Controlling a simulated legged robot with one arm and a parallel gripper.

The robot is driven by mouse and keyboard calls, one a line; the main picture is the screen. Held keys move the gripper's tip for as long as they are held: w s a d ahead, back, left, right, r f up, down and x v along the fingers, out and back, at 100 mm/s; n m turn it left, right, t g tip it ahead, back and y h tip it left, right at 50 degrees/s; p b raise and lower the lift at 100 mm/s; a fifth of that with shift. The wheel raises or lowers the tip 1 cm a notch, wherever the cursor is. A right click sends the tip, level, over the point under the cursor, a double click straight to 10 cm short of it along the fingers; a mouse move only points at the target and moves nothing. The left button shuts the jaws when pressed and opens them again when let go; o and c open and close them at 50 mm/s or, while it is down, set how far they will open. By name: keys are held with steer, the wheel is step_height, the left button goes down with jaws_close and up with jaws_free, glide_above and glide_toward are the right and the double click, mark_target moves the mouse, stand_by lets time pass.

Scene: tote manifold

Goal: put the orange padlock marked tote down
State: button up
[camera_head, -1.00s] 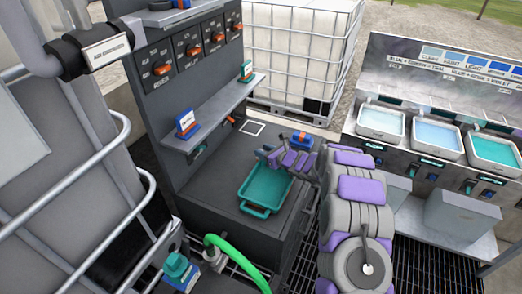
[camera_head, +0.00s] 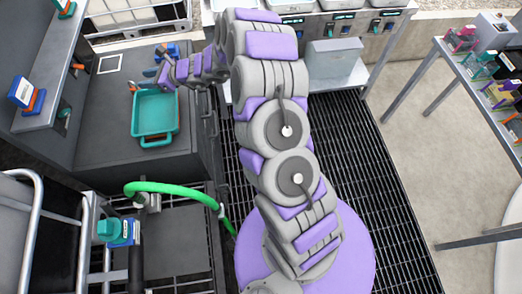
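My gripper (camera_head: 160,75), purple and grey, is at the end of my arm above the back right corner of the teal tray (camera_head: 148,139) on the dark bench. It is small in the picture, and I cannot tell whether its fingers are open or shut. A small orange piece (camera_head: 133,87) shows at the tray's back left corner, just left of the gripper. It may be the orange padlock, but no marking is readable. I cannot tell whether the gripper touches it. The tray's visible floor looks empty.
A blue and orange item (camera_head: 166,50) stands behind my gripper. A shelf at left holds a blue-white block (camera_head: 21,90). A green hose (camera_head: 170,187) curves in front of the bench. A table (camera_head: 453,62) with several coloured items is at right. Grating (camera_head: 365,170) lies right of my arm.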

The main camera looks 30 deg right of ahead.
steer(key=s+a+r+n+g+y, duration=0.1)
steer(key=s+a+r+n+g, duration=0.25)
steer(key=s+r+n, duration=0.2)
steer(key=s+a+r+n+g+y, duration=0.1)
steer(key=s+a+r+n+g, duration=0.1)
steer(key=s+a+r+n, duration=0.35)
steer(key=s+d+r+n+g+h, duration=0.1)
steer(key=s+r+n+g, duration=0.25)
steer(key=s, duration=1.05)
steer(key=s+d+n+g+h, duration=0.1)
steer(key=s+d+n+h, duration=0.4)
steer(key=s+d, duration=0.6)
steer(key=s+d+n+g+h, duration=0.1)
steer(key=s+d+n+h, duration=0.4)
steer(key=s+d, duration=0.6)
steer(key=s+h, duration=0.2)
steer(key=s, duration=0.3)
steer(key=shift+s+d+f, duration=0.15)
steer(key=shift+d+f, duration=0.25)
steer(key=shift+a+n, duration=0.2)
steer(key=shift+n, duration=0.15)
